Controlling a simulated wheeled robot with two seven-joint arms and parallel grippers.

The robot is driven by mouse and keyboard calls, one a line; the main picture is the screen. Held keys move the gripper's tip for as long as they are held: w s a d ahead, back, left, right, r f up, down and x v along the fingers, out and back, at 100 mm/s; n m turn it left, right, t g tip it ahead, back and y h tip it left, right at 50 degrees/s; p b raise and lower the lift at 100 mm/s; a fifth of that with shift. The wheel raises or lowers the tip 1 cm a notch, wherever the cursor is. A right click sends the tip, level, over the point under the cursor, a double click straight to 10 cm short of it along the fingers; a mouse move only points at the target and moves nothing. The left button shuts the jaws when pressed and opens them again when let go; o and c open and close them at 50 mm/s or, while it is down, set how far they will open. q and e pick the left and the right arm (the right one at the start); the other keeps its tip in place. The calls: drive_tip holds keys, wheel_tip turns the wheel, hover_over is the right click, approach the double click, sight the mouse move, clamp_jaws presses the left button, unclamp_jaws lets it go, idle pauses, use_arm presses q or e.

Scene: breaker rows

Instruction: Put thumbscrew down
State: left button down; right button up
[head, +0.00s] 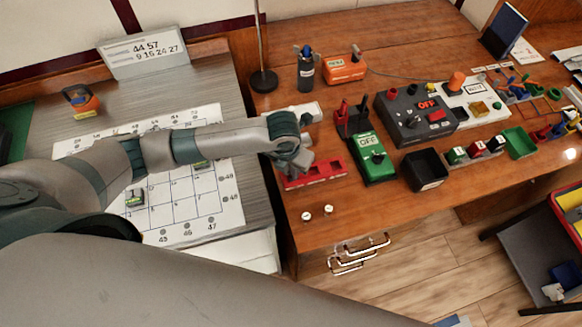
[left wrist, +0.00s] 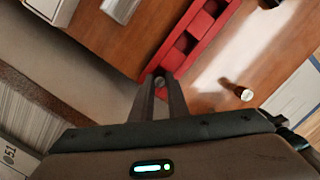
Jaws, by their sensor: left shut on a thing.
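My left gripper (head: 300,170) is at the near-left end of the red slotted tray (head: 322,173) on the wooden desk. In the left wrist view its fingers (left wrist: 161,88) are closed together on a small dark grey thing (left wrist: 160,80), apparently a thumbscrew, mostly hidden by the fingertips. The thing is over or at the end of the red tray (left wrist: 203,22); whether it touches the tray I cannot tell. Two small white-topped pieces, (head: 306,215) and (head: 328,209), stand on the desk in front of the tray. My right gripper is out of view.
A green OFF box (head: 372,158), a black open bin (head: 425,169) and a dark control box (head: 415,115) stand right of the tray. A white grid sheet (head: 180,208) lies on the left grey surface. The desk's front strip is mostly clear.

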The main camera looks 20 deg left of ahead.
use_arm(q)
drive_tip(key=shift+f, duration=0.15)
drive_tip(key=c, duration=1.7)
unclamp_jaws()
drive_tip(key=r, duration=0.4)
drive_tip(key=s+r+b, duration=0.1)
drive_tip(key=r, duration=0.3)
drive_tip(key=r+b, duration=0.1)
drive_tip(key=r, duration=0.3)
drive_tip(key=shift+s+a, duration=0.15)
drive_tip(key=shift+s, duration=0.2)
